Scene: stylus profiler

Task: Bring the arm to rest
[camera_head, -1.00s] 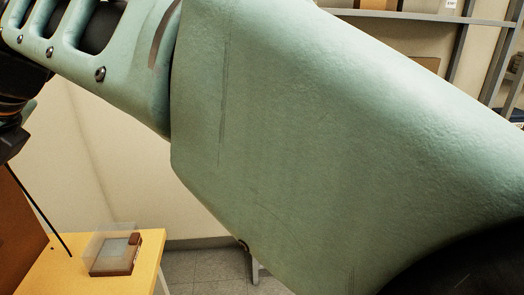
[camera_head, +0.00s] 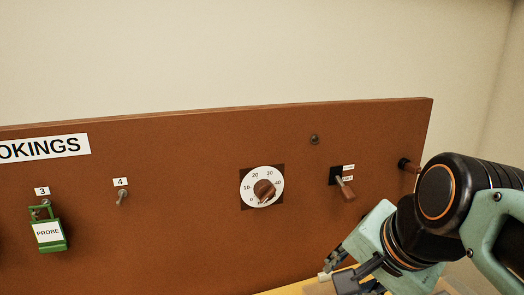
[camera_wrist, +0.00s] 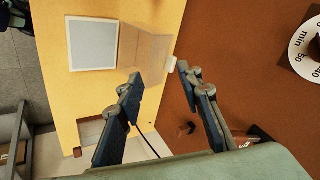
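My gripper (camera_head: 340,278) is at the lower right of the head view, low in front of the brown board, with the arm coming in from the right. In the wrist view its two dark fingers (camera_wrist: 157,75) are spread apart, with no object clearly held between them. A small white piece (camera_wrist: 171,64) shows by the tip of one finger; I cannot tell whether they touch. Beyond the fingers, a clear panel (camera_wrist: 146,47) stands next to a pale square plate (camera_wrist: 92,43) over the yellow table (camera_wrist: 50,60).
The brown board (camera_head: 200,240) carries a round dial (camera_head: 247,190), a switch with a brown handle (camera_head: 345,188), a peg (camera_head: 408,165) close to my arm, an empty hook (camera_head: 122,198) under label 4, and a green PROBE tag (camera_head: 48,235) under label 3. The wall above is bare.

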